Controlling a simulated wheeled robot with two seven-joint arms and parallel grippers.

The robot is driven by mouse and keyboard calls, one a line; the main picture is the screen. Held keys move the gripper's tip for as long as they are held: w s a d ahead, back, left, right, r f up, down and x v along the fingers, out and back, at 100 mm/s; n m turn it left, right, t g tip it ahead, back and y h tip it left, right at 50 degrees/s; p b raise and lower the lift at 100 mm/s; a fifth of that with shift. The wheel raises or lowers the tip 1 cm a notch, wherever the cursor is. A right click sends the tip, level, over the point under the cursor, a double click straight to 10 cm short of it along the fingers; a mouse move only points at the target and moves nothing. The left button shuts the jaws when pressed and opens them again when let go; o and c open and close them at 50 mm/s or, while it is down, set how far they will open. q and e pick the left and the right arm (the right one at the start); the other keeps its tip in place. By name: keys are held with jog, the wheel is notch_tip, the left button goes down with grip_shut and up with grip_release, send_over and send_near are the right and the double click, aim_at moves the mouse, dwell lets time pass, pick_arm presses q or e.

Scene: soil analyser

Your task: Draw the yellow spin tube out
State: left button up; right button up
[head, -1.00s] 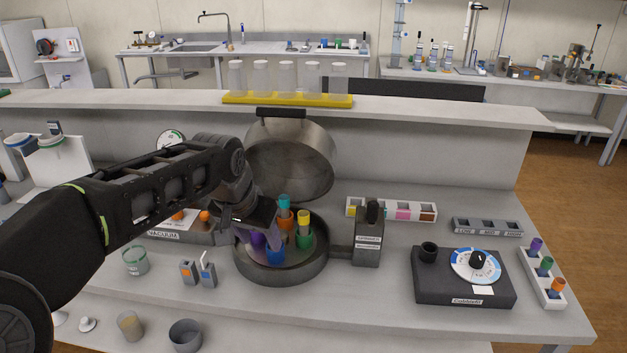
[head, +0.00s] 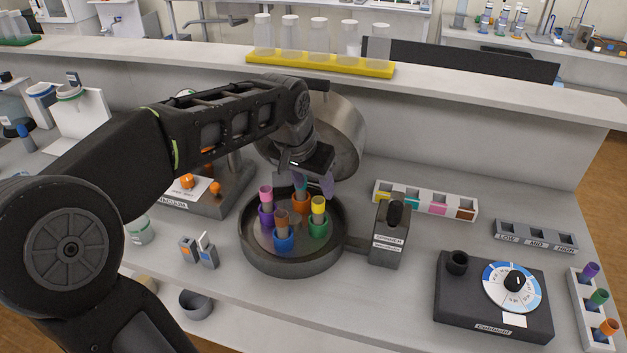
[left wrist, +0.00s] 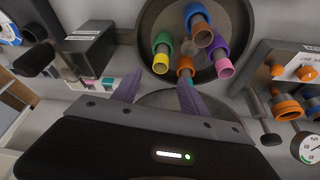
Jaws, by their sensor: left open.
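The yellow spin tube (head: 318,205) stands in a green holder (head: 318,228) at the right of the round grey spinner bowl (head: 290,266). In the left wrist view the yellow tube (left wrist: 160,66) points toward the camera, just beyond the gap between my fingers. My left gripper (head: 313,184) is over the back of the bowl, open and empty. In the left wrist view its purple fingers (left wrist: 158,92) are spread, the right one close to the teal tube in the orange holder (left wrist: 185,66) and partly hiding it. My right gripper is out of view.
A pink tube (head: 266,193) in a purple holder and a brown tube (head: 281,217) in a blue holder share the bowl. The raised lid (head: 340,135) stands behind my gripper. A grey latch block (head: 389,240) stands right of the bowl.

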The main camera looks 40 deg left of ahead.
aim_at(319, 200)
pick_arm(q)
jog(key=x, duration=0.7)
jog(key=shift+f+p, duration=0.3)
grip_shut()
dwell(0.4)
jog(key=c, duration=0.7)
grip_release()
grip_shut()
